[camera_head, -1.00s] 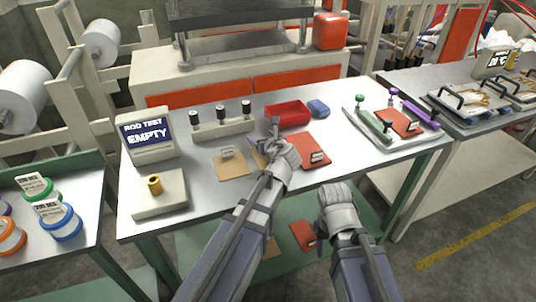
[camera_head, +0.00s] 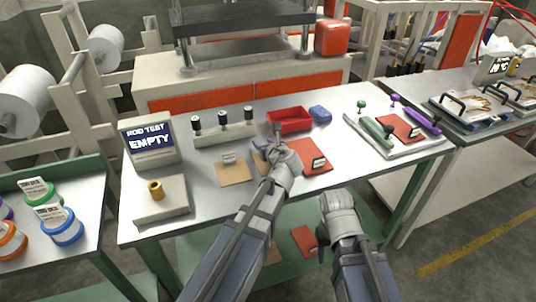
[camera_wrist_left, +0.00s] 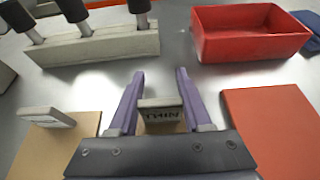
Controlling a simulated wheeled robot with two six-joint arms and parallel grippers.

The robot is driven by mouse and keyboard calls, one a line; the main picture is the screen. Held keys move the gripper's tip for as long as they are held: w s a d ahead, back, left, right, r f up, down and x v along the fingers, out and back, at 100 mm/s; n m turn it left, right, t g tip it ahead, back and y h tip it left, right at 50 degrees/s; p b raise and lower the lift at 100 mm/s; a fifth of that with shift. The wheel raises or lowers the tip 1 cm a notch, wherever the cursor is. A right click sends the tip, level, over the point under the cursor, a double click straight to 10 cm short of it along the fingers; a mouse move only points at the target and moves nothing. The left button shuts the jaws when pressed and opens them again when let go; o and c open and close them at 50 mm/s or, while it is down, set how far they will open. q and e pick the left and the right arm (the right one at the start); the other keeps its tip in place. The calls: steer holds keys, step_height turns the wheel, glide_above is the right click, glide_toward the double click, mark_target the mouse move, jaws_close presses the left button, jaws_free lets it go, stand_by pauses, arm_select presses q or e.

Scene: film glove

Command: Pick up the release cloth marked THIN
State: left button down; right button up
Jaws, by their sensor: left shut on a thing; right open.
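The tan release cloth (camera_wrist_left: 165,127) has an upright grey tag (camera_wrist_left: 160,103), whose marking reads THIN upside down in the left wrist view. My left gripper (camera_wrist_left: 160,82) has its purple fingers on either side of this tag and is shut on it. In the head view my left gripper (camera_head: 277,133) covers most of this cloth; it looks to lie on the table. A second tan cloth (camera_head: 234,174) with a tag lies to its left, and a red cloth (camera_head: 311,151) with a tag to its right. My right gripper (camera_head: 338,196) is open and empty at the front of the table.
A red bin (camera_head: 290,120) and a blue block (camera_head: 320,113) stand behind. A holder with several black-topped posts (camera_head: 223,129) is at the back left. A screen (camera_head: 149,139) reads ROD TEST EMPTY. A tray (camera_head: 380,145) with handled tools is to the right.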

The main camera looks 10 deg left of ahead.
arm_select(q)
step_height(320, 180, up, 10)
steer(key=p, duration=1)
